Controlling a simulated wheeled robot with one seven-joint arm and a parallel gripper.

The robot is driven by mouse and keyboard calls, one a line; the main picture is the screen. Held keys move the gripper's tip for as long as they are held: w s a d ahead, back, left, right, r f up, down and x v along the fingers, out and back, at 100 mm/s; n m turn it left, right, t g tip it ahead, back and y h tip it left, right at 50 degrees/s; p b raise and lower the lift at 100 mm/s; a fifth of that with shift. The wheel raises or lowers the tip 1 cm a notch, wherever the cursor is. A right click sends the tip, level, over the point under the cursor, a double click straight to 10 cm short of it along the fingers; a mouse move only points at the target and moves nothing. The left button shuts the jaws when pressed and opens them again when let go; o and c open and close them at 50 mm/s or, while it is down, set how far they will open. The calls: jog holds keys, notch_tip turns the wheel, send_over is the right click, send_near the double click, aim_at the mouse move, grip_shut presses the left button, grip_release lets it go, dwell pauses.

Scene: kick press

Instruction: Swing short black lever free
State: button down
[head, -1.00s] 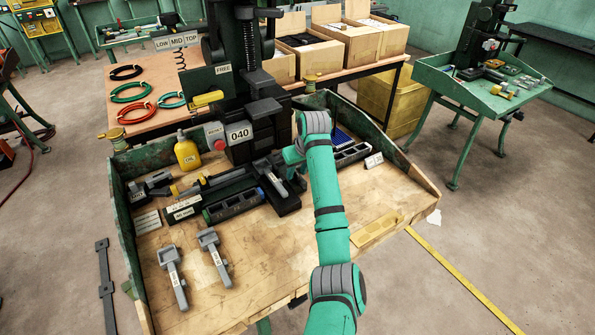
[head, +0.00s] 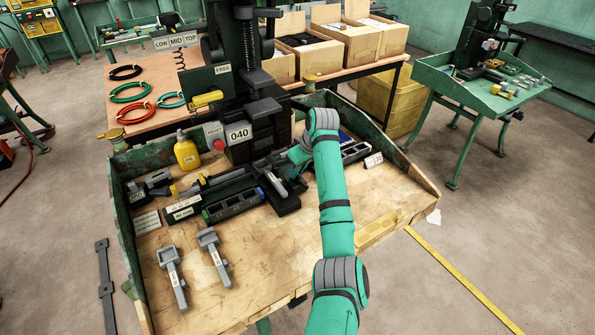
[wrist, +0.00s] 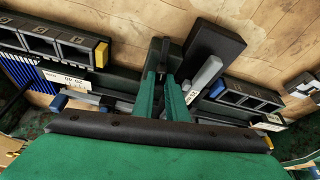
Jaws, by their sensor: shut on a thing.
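My gripper (wrist: 166,82) is shut on a short black lever (wrist: 158,52), whose dark end shows between the green fingers in the wrist view. In the head view my gripper (head: 293,160) is low over the bench at the foot of the press, just right of a grey bar (head: 273,180) on a black block. That black block (wrist: 214,48) and grey bar (wrist: 204,77) lie right beside the fingers in the wrist view. My arm hides the lever in the head view, so its angle is hard to tell.
The press (head: 250,75) stands behind, with a FREE label and a 040 counter (head: 238,132). Dark compartment trays (head: 235,204) lie left of the grey bar. Two grey-handled tools (head: 212,252) lie front left. The bench's front middle is clear.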

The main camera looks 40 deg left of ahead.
aim_at(300, 181)
jog(key=shift+a, duration=0.1)
jog(key=c, duration=1.8)
grip_release()
jog(key=shift+o, duration=0.2)
jog(key=shift+r, duration=0.15)
jog(key=shift+d+r, duration=0.2)
jog(key=shift+r, duration=0.05)
jog(key=v, duration=0.2)
jog(key=shift+s+d+r, duration=0.1)
jog(key=shift+d+r, duration=0.1)
jog(key=shift+r, duration=0.05)
jog(key=s+d, duration=0.2)
jog(key=d, duration=0.9)
jog(key=shift+s+d+f, duration=0.15)
jog(key=shift+s+d, duration=0.05)
jog(key=shift+d, duration=0.05)
